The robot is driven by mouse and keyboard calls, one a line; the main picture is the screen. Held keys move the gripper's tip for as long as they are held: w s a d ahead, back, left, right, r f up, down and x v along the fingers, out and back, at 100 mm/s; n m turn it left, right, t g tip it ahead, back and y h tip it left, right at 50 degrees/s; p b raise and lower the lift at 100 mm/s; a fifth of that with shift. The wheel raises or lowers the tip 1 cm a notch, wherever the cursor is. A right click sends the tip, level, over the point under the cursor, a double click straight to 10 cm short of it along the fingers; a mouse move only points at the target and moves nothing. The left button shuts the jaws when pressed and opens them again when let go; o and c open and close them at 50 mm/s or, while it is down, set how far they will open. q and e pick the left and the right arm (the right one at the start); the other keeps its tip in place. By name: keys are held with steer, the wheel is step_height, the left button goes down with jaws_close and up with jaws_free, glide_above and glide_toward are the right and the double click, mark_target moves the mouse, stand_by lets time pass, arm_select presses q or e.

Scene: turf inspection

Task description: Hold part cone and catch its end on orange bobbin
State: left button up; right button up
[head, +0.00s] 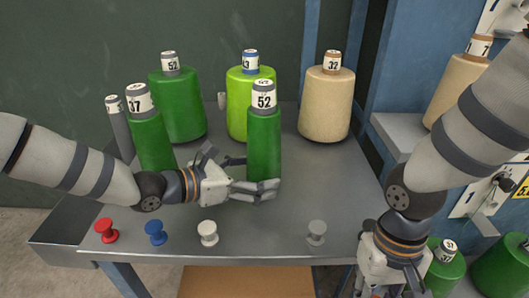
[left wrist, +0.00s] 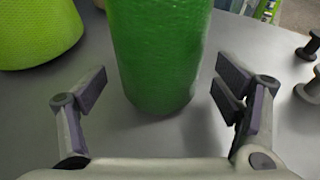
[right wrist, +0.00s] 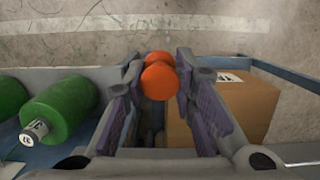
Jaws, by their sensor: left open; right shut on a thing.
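A slim green part cone (head: 264,146) labelled 52 stands upright on the grey table. My left gripper (head: 254,176) is open low at the cone, with its fingers spread to either side. In the left wrist view the cone (left wrist: 160,50) rises between the open fingertips, with gaps at both sides. My right gripper (right wrist: 165,90) is shut on the orange bobbin (right wrist: 159,80), held beyond the table's front right edge. In the head view the right fingertips are cut off at the bottom. No yarn end can be made out.
Red (head: 107,231), blue (head: 156,232), white (head: 208,233) and grey (head: 316,233) bobbins line the table's front. Wide green (head: 178,105), lime (head: 240,105) and beige (head: 325,108) cones stand behind; slim green cone 37 (head: 152,140) is left. A cardboard box (right wrist: 240,105) lies below.

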arm_select(q)
steer(key=shift+w+d+f, duration=0.1)
steer(key=shift+w+d, duration=0.25)
steer(key=shift+d, duration=0.2)
arm_select(e)
steer(key=shift+f, duration=0.2)
arm_select(q)
steer(key=c, duration=0.9)
